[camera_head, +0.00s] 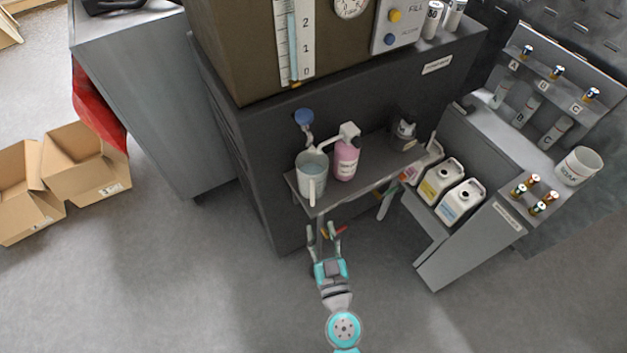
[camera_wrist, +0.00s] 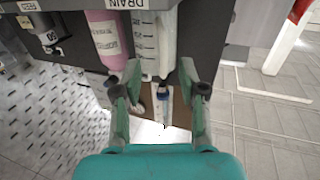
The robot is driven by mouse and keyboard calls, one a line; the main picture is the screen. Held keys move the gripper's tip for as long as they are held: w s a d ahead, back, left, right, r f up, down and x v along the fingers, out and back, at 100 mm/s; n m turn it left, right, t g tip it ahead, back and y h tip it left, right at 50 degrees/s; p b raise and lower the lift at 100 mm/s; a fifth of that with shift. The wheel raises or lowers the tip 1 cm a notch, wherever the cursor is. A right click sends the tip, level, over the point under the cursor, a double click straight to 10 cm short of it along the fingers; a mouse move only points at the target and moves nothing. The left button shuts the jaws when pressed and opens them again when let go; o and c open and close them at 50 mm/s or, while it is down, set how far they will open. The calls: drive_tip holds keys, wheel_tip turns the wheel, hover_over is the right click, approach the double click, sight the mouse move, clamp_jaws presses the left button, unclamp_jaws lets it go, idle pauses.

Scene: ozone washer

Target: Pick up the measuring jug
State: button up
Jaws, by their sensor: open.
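The measuring jug (camera_head: 304,166) is a clear, grey-looking jug with its handle towards me. It stands upright at the left end of a grey shelf (camera_head: 372,175), under a blue-knobbed tap (camera_head: 304,117). In the wrist view the jug (camera_wrist: 143,42) shows black graduation marks, with its pale handle in front of the gap between my fingertips. My gripper (camera_head: 325,230) is open and empty, in front of the shelf's front edge. Both fingers also show in the wrist view (camera_wrist: 161,72), apart from each other. I cannot tell the exact gap to the handle.
A pink pump bottle (camera_head: 346,160) stands right beside the jug; it also shows in the wrist view (camera_wrist: 106,40). A dark container (camera_head: 404,133) is farther right. White jugs (camera_head: 460,201) sit on a lower shelf. Open floor (camera_head: 200,260) lies to the left.

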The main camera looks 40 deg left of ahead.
sight(313, 205)
drive_tip(key=x, duration=0.5)
drive_tip(key=shift+a+r, duration=0.15)
drive_tip(key=shift+x, duration=1.85)
drive_tip(key=shift+s, duration=0.1)
drive_tip(key=shift+c, duration=0.3)
clamp_jaws()
